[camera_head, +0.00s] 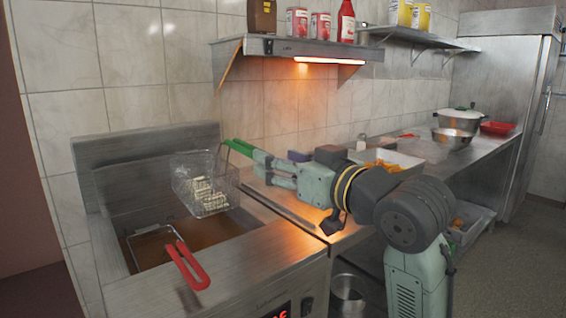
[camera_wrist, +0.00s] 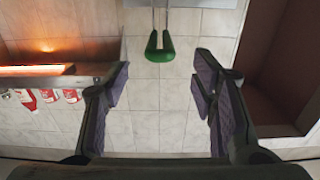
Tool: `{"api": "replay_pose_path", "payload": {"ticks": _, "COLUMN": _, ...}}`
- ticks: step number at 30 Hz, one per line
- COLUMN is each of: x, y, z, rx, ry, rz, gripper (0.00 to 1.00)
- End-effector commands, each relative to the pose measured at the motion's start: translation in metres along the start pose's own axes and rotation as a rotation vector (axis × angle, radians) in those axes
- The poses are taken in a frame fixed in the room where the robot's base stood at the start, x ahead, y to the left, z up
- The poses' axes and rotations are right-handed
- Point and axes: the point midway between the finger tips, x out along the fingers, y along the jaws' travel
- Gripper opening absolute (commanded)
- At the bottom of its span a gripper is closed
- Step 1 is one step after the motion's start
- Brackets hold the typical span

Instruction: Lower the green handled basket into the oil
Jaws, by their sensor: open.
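The green-handled wire basket (camera_head: 205,172) hangs above the right part of the fryer, with pale crinkled pieces in it. Its green handle (camera_head: 238,147) points right toward my gripper (camera_head: 260,165). In the wrist view the green handle (camera_wrist: 160,57) is centred between the fingers of my open gripper (camera_wrist: 161,72), toward the top of the picture. The fingers are apart on either side and do not appear to touch it. The brown oil (camera_head: 215,232) shows below the basket in the fryer.
A second basket with a red handle (camera_head: 187,266) sits low in the fryer's left part. A lit shelf (camera_head: 300,48) with cans and a bottle hangs above. A counter with a white tray (camera_head: 395,164) and bowls (camera_head: 452,138) lies to the right.

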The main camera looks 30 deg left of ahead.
Motion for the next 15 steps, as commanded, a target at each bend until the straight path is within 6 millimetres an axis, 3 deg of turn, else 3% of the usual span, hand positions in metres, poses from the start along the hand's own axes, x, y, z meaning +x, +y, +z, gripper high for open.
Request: {"api": "replay_pose_path", "payload": {"ticks": 15, "x": 0.086, "y": -0.001, "z": -0.001, "rx": 0.001, "ry": -0.002, "rz": -0.002, "gripper": 0.52}}
